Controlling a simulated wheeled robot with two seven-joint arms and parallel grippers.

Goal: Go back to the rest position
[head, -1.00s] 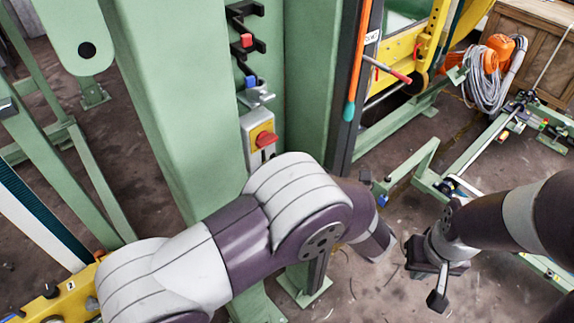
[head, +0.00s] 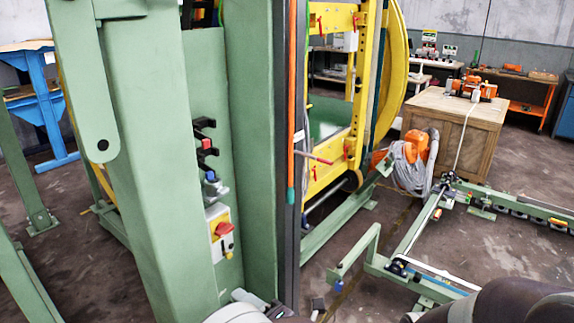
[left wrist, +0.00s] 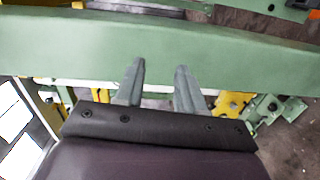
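My left gripper (head: 318,306) shows only as a small dark piece at the bottom edge of the head view. In the left wrist view its two grey fingers (left wrist: 160,82) stand apart with nothing between them. A long green beam (left wrist: 80,48) lies across the picture beyond the fingertips; I cannot tell how far off it is. My right arm shows only as a dark link at the bottom right of the head view. Its gripper is below the picture.
A thick green column (head: 150,150) stands close on the left, with a red rotary switch (head: 223,229) on a grey box. A low green frame (head: 360,250) stands at right centre. Behind are a wooden crate (head: 480,120) and an orange tool with coiled hose (head: 415,160).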

